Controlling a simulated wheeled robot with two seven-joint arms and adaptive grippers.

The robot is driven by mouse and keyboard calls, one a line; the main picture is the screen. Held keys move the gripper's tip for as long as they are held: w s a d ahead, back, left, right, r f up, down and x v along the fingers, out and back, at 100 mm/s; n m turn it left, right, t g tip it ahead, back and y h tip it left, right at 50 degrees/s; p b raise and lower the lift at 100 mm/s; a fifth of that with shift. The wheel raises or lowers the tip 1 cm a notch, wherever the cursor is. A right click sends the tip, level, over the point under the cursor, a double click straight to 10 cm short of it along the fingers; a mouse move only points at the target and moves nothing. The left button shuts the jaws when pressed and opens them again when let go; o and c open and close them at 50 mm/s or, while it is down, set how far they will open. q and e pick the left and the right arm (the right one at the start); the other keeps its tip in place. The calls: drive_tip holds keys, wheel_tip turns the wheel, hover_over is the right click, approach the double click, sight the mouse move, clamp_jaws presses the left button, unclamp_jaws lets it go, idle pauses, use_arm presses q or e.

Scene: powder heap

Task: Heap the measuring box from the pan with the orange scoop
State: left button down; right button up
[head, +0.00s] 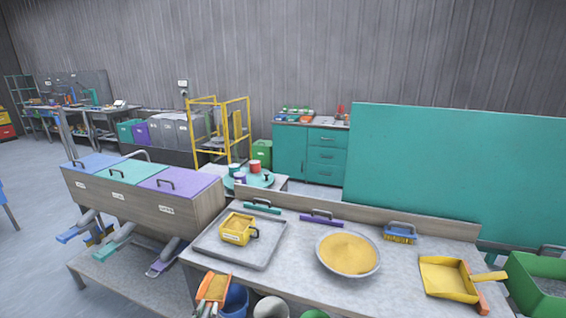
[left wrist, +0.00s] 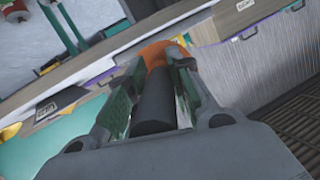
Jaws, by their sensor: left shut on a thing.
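The yellow measuring box (head: 236,236) has a handle and a white label and stands on a grey tray (head: 230,262); tan powder shows inside it. The round pan (head: 320,262) to its right holds a broad mound of yellow-tan powder (head: 348,252). The orange scoop (head: 226,288) is at the table's front left edge, below the tray in the head view, with tan material showing in it. My left gripper (head: 206,308) is shut on its dark handle (left wrist: 155,103); the orange scoop end (left wrist: 160,52) shows beyond the fingers. My right gripper is not in view.
A teal-handled tool (head: 262,206) and a purple-handled tool (head: 321,217) lie along the back. A blue brush (head: 400,234) and a yellow dustpan (head: 447,279) lie on the right. A lidded bin unit (head: 140,197) stands left; a green crate (head: 540,282) stands far right.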

use_arm(q)
drive_tip(key=shift+s+f, duration=0.1)
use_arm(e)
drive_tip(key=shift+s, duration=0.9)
